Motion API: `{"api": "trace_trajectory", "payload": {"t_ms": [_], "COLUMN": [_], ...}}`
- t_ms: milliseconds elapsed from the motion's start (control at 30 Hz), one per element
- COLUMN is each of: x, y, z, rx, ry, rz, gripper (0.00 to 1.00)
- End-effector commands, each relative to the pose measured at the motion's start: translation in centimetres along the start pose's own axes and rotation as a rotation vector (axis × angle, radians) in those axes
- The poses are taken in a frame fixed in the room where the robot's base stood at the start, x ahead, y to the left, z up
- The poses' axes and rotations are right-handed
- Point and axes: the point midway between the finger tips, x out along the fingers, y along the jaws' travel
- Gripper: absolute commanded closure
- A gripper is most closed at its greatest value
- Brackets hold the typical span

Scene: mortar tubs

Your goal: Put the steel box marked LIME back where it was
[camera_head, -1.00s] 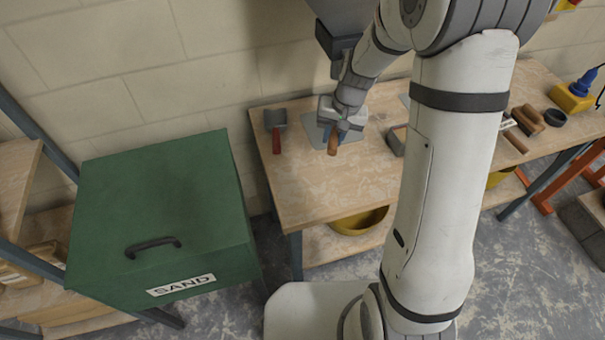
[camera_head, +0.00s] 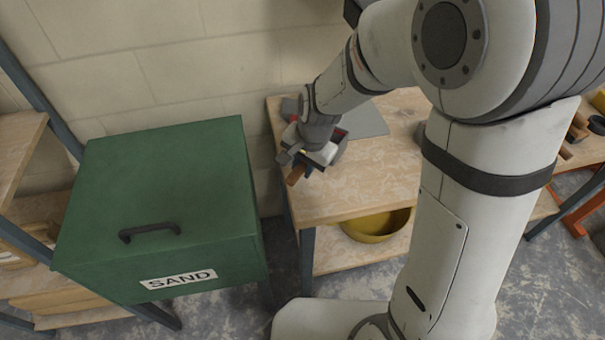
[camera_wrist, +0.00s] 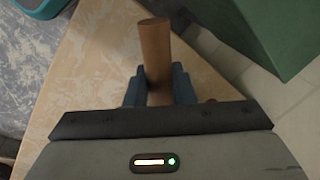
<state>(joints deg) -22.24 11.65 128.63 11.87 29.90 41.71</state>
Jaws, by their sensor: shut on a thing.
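No steel box marked LIME can be made out in either view. My gripper (camera_head: 301,168) is shut on a brown wooden handle (camera_head: 295,176) above the left end of the wooden table. In the wrist view the handle (camera_wrist: 155,50) stands between my two blue-grey fingers (camera_wrist: 158,88). What the handle belongs to is hidden by my gripper. A green box (camera_head: 165,190) with a dark handle is marked SAND and stands left of the table, apart from my gripper.
The wooden table (camera_head: 350,185) has bare room at its front. A flat grey plate (camera_head: 368,122) lies toward its back. A yellow tub (camera_head: 375,226) sits on the shelf below. My arm hides part of the table's right side.

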Motion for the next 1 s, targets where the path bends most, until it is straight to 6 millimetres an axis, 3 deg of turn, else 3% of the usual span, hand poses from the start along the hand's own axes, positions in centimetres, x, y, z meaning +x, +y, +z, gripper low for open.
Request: {"api": "trace_trajectory", "payload": {"t_ms": [233, 600, 633, 867, 1000], "x": [3.2, 3.8, 3.7, 3.6, 3.6], "y": [0.7, 0.8, 0.8, 0.7, 0.7], "z": [0.1, 0.1, 0.1, 0.2, 0.2], "rx": [0.000, -0.003, -0.003, -0.003, -0.003], "ry": [-0.002, 0.000, 0.000, -0.001, -0.001], "rz": [0.003, 0.000, 0.001, 0.001, 0.001], "gripper": [1.00, 1.00, 0.75, 0.57, 0.56]}}
